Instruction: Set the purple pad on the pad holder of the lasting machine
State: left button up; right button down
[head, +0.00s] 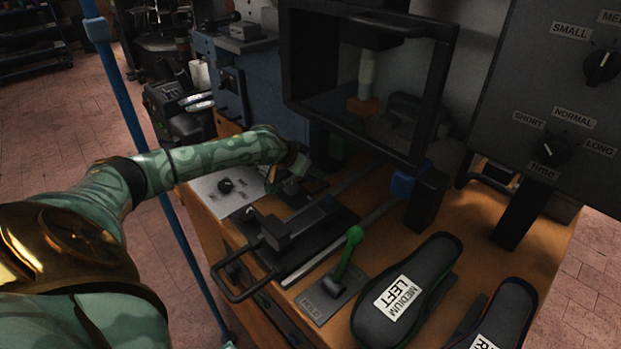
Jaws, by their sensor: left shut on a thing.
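My left gripper (290,176) reaches in from the left over the machine's bench, in front of the dark frame. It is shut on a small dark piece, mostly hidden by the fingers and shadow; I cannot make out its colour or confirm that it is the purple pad. No clearly purple pad shows elsewhere. The lasting machine has a dark frame (441,90) with an orange-tipped post (363,106) inside. A dark sliding carriage (300,230) with a loop handle lies just below the gripper. I cannot tell which part is the pad holder. My right gripper is out of view.
A green-knobbed hold lever (348,252) stands right of the carriage. A shoe form marked MEDIUM LEFT (419,280) lies at the front right, with another (500,320) beside it. A control panel (570,75) with dials stands at the right. A blue pole (135,115) rises at the left.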

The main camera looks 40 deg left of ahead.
pick_arm(q)
notch_tip(320, 180, down, 2)
jog(key=shift+f+b, duration=0.2)
jog(key=shift+b, duration=0.1)
jog(key=shift+f, duration=0.15)
jog(key=shift+f, duration=0.3)
jog(key=o, duration=1.1)
jog(key=shift+f, duration=0.1)
jog(key=shift+c, duration=0.2)
